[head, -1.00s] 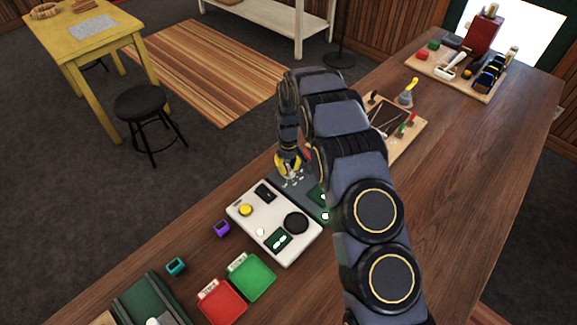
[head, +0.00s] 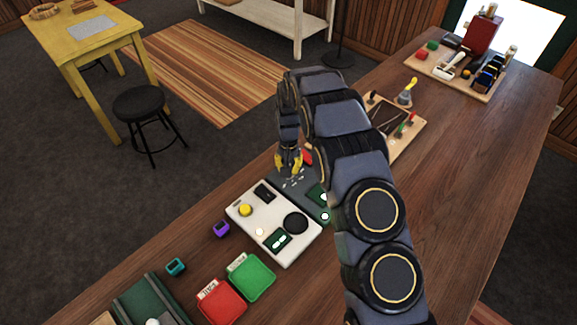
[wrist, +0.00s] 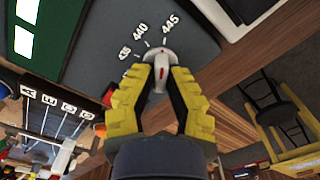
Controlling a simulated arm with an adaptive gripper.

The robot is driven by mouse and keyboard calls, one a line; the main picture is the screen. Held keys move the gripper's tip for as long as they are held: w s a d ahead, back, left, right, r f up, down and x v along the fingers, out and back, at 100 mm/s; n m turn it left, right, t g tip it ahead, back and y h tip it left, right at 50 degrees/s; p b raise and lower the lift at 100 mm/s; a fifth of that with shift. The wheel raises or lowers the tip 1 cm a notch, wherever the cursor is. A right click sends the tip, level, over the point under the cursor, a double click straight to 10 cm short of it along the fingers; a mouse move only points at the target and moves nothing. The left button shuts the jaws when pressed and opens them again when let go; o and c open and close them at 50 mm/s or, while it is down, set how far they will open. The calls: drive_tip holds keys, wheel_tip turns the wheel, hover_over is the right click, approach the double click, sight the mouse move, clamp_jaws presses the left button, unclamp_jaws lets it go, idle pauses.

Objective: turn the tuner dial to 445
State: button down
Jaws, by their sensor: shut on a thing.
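The tuner (head: 291,184) is a dark grey box on the bench, beyond the white device, with white scale marks on its top. In the wrist view, its grey face (wrist: 100,45) carries the labels 435, 440 and 445. The tuner dial (wrist: 160,70) is a pale knob with a red line. Its far end points close to the 445 tick. My gripper (wrist: 158,80), with yellow fingers, is shut on the dial, one finger on each side. In the head view my gripper (head: 288,168) stands over the tuner and hides the dial.
A white device (head: 267,238) with a yellow button and black disc adjoins the tuner. A tool board (head: 408,136) lies farther along the bench. My arm covers part of the bench; its right side is clear.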

drive_tip(key=shift+f, duration=0.1)
idle(0.4)
drive_tip(key=c, duration=1)
unclamp_jaws()
drive_tip(key=shift+c, duration=0.2)
wheel_tip(320, 180, up, 12)
drive_tip(key=shift+s, duration=0.1)
drive_tip(key=s+d+r, duration=0.3)
drive_tip(key=s+r, duration=0.2)
drive_tip(key=s, duration=0.4)
drive_tip(key=s+d+r+n+g, duration=0.1)
drive_tip(key=s+d+r, duration=0.1)
drive_tip(key=s+r, duration=0.45)
drive_tip(key=s+d+r, duration=0.3)
drive_tip(key=s+r, duration=0.1)
drive_tip(key=s, duration=0.6)
drive_tip(key=s+n, duration=0.1)
drive_tip(key=s, duration=1.1)
drive_tip(key=shift+s+d+f+g, duration=0.15)
drive_tip(key=shift+d+f+g, duration=0.05)
drive_tip(key=shift+g, duration=0.2)
